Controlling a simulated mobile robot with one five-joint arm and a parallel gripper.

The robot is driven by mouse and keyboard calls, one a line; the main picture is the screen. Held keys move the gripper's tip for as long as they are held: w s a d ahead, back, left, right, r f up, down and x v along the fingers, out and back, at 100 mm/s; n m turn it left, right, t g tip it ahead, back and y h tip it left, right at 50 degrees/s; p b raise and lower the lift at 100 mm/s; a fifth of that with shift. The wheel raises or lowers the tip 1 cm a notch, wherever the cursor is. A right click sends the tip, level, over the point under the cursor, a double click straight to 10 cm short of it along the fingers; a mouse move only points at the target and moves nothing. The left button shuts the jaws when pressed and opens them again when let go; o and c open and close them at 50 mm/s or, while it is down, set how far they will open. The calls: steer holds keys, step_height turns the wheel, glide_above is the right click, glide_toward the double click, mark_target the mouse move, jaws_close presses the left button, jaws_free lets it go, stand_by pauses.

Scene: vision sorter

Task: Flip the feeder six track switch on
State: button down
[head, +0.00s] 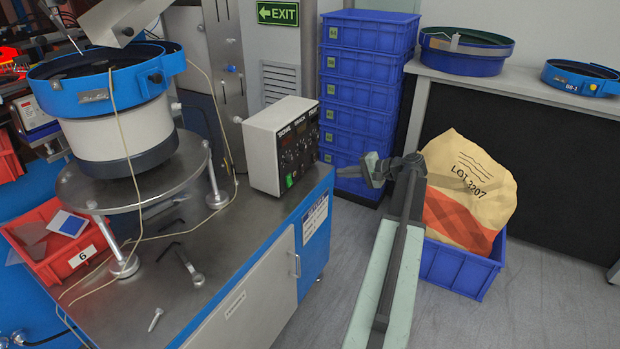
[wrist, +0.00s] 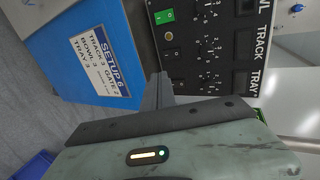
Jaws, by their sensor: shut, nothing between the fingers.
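The feeder controller (head: 262,150) is a pale box with a black front panel on the steel bench top. Its panel carries columns headed BOWL, TRACK and TRAY, with knobs and a green switch (head: 289,180) low down. In the wrist view the panel (wrist: 190,60) appears turned sideways, with the green switch (wrist: 164,16) at top and dark rocker-like squares beside the TRACK (wrist: 245,44) and TRAY labels. Which way the TRACK rocker is set cannot be told. My gripper (head: 366,167) is shut and empty, to the right of the controller and apart from it; its fingertips (wrist: 159,78) point at the panel.
A SETUP 6 label (wrist: 100,62) is on the blue bench side. The feeder bowl (head: 108,100) and a red bin marked 6 (head: 75,262) are left. Stacked blue crates (head: 368,65) stand behind my gripper; a sack (head: 468,190) in a blue crate is right. Floor shows between.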

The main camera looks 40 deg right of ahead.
steer(key=shift+w, duration=0.1)
steer(key=b, duration=0.4)
glide_toward(302, 168)
step_height(302, 168, down, 5)
steer(key=w, duration=0.4)
steer(key=shift+w+a, duration=0.25)
steer(key=shift+w, duration=0.15)
steer(key=shift+w+a, duration=0.15)
steer(key=shift+w, duration=0.25)
